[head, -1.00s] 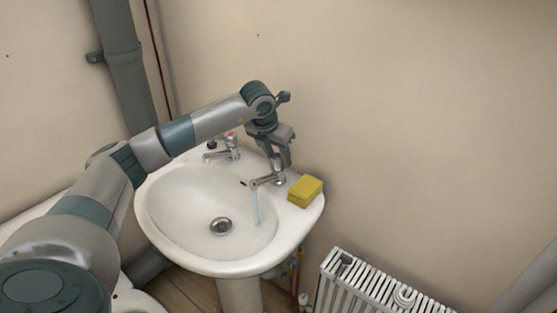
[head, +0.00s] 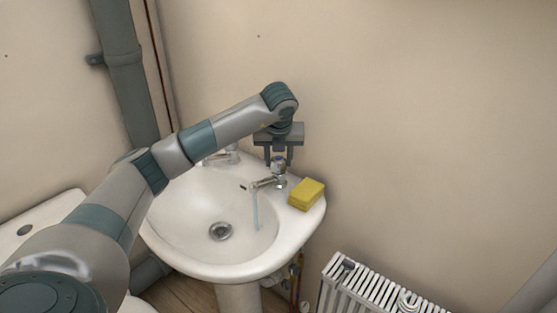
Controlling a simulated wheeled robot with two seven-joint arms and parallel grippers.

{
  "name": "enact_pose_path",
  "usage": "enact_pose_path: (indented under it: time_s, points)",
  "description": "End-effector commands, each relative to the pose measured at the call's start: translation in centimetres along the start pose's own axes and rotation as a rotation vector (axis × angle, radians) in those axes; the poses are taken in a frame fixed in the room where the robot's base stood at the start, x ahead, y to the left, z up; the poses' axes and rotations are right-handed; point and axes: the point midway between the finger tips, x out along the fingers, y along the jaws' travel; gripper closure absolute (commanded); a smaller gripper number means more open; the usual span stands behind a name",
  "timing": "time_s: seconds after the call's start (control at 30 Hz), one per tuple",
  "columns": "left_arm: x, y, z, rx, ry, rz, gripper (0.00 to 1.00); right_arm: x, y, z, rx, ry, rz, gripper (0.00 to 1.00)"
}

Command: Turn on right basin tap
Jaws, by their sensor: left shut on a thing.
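The right basin tap (head: 267,182) is chrome and stands at the back right of the white basin (head: 190,240). A thin pale blue stream of water (head: 256,210) runs from its spout into the bowl. My left gripper (head: 280,160) reaches down from above onto this tap, its two fingers on either side of the tap's top, and is shut on the tap handle (head: 279,164). The left basin tap (head: 228,156) is partly hidden behind my left arm. My right gripper is not in view.
A yellow sponge (head: 307,194) lies on the basin rim, just right of the right tap. A white radiator (head: 375,290) is at the lower right. The wall (head: 420,120) is close behind the basin. A grey pipe (head: 125,70) runs up at the left.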

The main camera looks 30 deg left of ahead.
Motion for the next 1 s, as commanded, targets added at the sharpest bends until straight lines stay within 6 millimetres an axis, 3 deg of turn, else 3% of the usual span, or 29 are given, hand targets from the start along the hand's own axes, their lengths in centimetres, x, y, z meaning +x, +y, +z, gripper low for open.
enact_pose_path:
  time_s: [0.27, 0.3, 0.37, 0.77, 1.0]
  points:
    - [-0.1, 0.0, 0.1, -0.001, -0.001, -0.001, 0.85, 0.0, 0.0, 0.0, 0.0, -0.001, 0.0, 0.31]
    - [-0.1, 0.0, 0.1, -0.001, -0.001, -0.002, 0.58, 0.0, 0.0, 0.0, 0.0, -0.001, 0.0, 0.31]
    - [-0.1, 0.0, 0.1, 0.0, -0.001, -0.002, 0.44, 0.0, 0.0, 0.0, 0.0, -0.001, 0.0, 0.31]
    - [-0.2, 0.0, 0.0, 0.001, 0.0, -0.001, 0.44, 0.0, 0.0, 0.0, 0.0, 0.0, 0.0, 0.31]
    - [-2.1, 0.0, 0.1, 0.001, -0.002, -0.002, 0.44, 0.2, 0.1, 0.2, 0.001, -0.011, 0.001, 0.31]
